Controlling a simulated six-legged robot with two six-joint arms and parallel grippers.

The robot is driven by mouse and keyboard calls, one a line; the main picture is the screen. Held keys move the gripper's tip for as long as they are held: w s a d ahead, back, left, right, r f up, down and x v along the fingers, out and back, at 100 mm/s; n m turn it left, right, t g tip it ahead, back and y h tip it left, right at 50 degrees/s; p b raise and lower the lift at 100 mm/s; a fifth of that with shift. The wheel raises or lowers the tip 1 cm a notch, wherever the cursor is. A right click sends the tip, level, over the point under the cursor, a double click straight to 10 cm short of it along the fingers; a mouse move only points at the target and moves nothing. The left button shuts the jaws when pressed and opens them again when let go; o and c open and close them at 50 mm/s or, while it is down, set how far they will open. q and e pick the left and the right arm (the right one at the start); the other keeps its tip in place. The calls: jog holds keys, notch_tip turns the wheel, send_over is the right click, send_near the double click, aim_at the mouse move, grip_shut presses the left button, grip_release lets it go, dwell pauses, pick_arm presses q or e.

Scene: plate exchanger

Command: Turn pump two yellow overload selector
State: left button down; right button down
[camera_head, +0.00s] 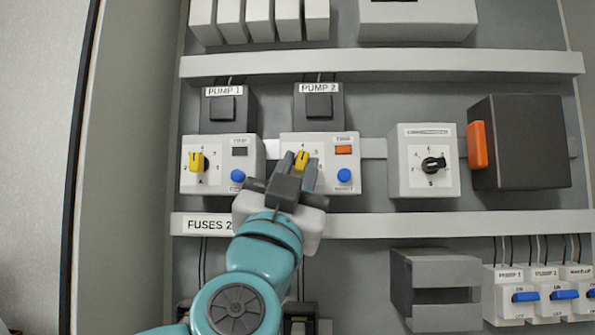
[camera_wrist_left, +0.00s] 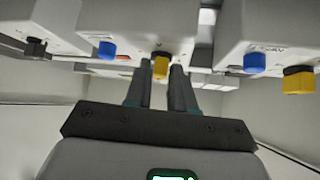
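The pump two overload unit (camera_head: 320,140) is a pale box under the black PUMP 2 block (camera_head: 318,104). Its yellow selector (camera_head: 302,158) sits on the front face, partly hidden by my left gripper (camera_head: 300,170). In the left wrist view the yellow selector (camera_wrist_left: 160,68) lies between the two fingertips of my left gripper (camera_wrist_left: 161,78). A narrow gap shows on each side of it, so the fingers look open around it, not pressed on it. The unit also carries an orange indicator (camera_head: 343,149) and a blue button (camera_head: 344,175). My right gripper is not in view.
The pump one unit (camera_head: 215,182) with its own yellow selector (camera_head: 198,162) stands to the left. A unit with a black knob (camera_head: 433,164) and a dark box with an orange handle (camera_head: 478,145) are to the right. A pale duct (camera_head: 400,224) runs below.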

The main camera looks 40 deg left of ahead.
pick_arm(q)
jog(key=shift+n, duration=0.3)
jog(key=n+y, duration=0.1)
jog(key=n+g+y, duration=0.1)
jog(key=n+y, duration=0.1)
jog(key=shift+d+n+y, duration=0.2)
jog(key=shift+n+y, duration=0.1)
jog(key=n+g+y, duration=0.1)
jog(key=n+y, duration=0.2)
jog(key=shift+r+g, duration=0.1)
jog(key=shift+g, duration=0.2)
jog(key=c, duration=1.1)
grip_release()
jog(key=shift+c, duration=0.2)
jog(key=shift+o, duration=0.2)
jog(key=shift+w, duration=0.2)
